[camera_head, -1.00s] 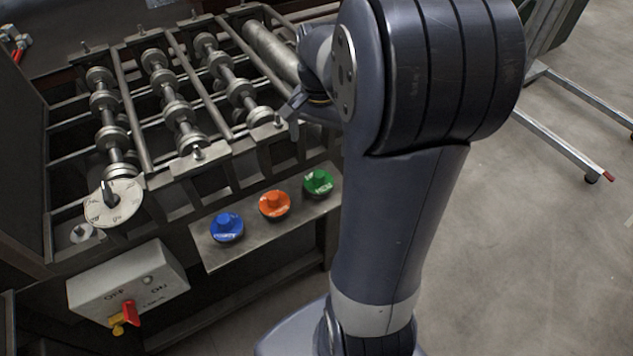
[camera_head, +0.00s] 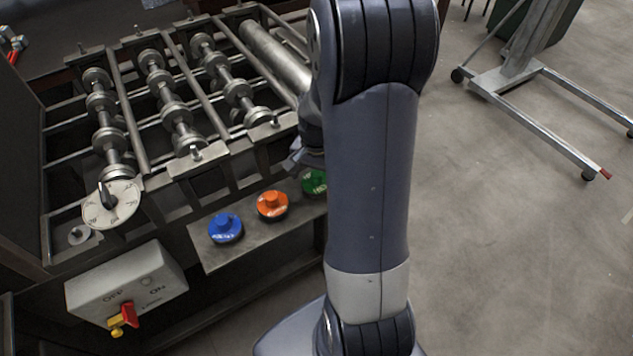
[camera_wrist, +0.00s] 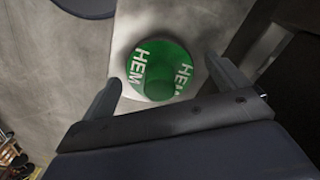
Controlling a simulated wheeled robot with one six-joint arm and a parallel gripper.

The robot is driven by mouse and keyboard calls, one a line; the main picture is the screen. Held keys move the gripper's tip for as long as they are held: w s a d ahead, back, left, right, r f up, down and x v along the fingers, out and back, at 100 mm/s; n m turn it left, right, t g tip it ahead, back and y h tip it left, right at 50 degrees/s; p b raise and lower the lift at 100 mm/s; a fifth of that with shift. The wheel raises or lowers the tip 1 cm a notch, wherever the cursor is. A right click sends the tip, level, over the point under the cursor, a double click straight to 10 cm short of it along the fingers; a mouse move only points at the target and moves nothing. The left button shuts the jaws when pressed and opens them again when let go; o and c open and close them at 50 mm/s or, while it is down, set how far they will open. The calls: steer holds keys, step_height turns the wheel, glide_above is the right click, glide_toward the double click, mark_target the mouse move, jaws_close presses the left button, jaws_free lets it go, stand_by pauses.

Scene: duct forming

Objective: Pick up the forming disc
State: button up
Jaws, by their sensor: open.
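Three forming discs with raised knobs sit in a row on the metal shelf (camera_head: 262,243): a blue disc (camera_head: 225,228), an orange disc (camera_head: 272,205) and a green disc (camera_head: 314,182). The green disc is partly hidden by my arm. In the wrist view the green disc (camera_wrist: 150,62) is seen from above, marked "HEM" twice. My gripper (camera_wrist: 162,82) is open and empty, its two fingers on either side of the green disc in the picture. It looks to be above the disc, apart from it. In the head view my gripper (camera_head: 297,160) is mostly hidden behind my arm.
The roll-forming machine (camera_head: 190,152), with shafts and rollers, stands behind the shelf. A dial (camera_head: 118,212) and a switch box (camera_head: 105,290) with a red and yellow handle are at left. A wheeled metal stand (camera_head: 520,80) is at right. Open floor lies at right.

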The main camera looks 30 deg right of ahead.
steer(key=shift+c, duration=0.4)
steer(key=c, duration=1.3)
steer(key=shift+r, duration=0.1)
